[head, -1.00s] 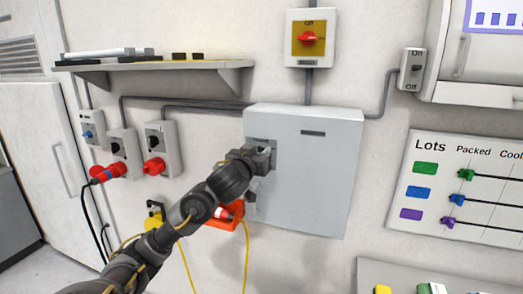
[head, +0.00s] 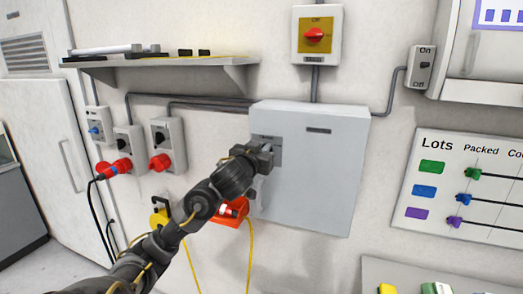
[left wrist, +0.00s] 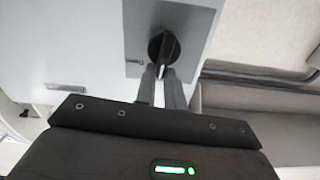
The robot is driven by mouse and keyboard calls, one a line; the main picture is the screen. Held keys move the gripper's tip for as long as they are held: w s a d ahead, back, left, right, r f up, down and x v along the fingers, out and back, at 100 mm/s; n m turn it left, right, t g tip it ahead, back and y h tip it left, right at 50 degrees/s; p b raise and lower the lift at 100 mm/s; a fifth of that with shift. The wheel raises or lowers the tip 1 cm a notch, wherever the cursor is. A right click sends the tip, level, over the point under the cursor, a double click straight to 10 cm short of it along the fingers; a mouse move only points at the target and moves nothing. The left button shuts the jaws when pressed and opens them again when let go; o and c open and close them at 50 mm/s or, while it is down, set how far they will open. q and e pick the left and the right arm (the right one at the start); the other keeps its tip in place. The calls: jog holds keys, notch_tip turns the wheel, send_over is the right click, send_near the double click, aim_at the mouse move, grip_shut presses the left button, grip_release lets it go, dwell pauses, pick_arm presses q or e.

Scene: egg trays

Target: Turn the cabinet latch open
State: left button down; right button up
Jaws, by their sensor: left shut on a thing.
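The grey cabinet (head: 320,165) is mounted on the wall in the middle of the head view, and its door looks closed. Its latch sits on a darker plate (head: 269,140) at the upper left of the door, mostly hidden there by my left gripper (head: 264,157). In the left wrist view the latch is a black round knob with a narrow handle (left wrist: 163,47) on the grey plate (left wrist: 198,30). My left gripper (left wrist: 162,76) is shut on the handle's end, with one finger on each side. My right gripper is not in view.
Left of the cabinet are switch boxes and red plugs (head: 115,168). A shelf (head: 180,65) is above them. An orange holder (head: 232,212) and yellow cable hang below my left wrist. A red rotary switch (head: 314,35) is above, and a lots board (head: 455,190) right.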

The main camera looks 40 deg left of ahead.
aim_at(274, 151)
pick_arm(q)
jog(key=m+b, duration=0.1)
jog(key=m, duration=0.3)
jog(key=d+m+b, duration=0.1)
jog(key=m, duration=0.3)
jog(key=f+m+b, duration=0.1)
jog(key=m, duration=0.3)
jog(key=shift+w+d, duration=0.3)
jog(key=shift+d+f+m+b, duration=0.1)
jog(key=shift+f+m+b, duration=0.15)
jog(key=shift+m, duration=0.9)
jog(key=shift+f+m+b, duration=0.15)
jog(key=shift+m+b, duration=0.15)
jog(key=shift+m, duration=0.85)
jog(key=c, duration=1.5)
grip_release()
jog(key=shift+w+f, duration=0.15)
jog(key=shift+d, duration=0.1)
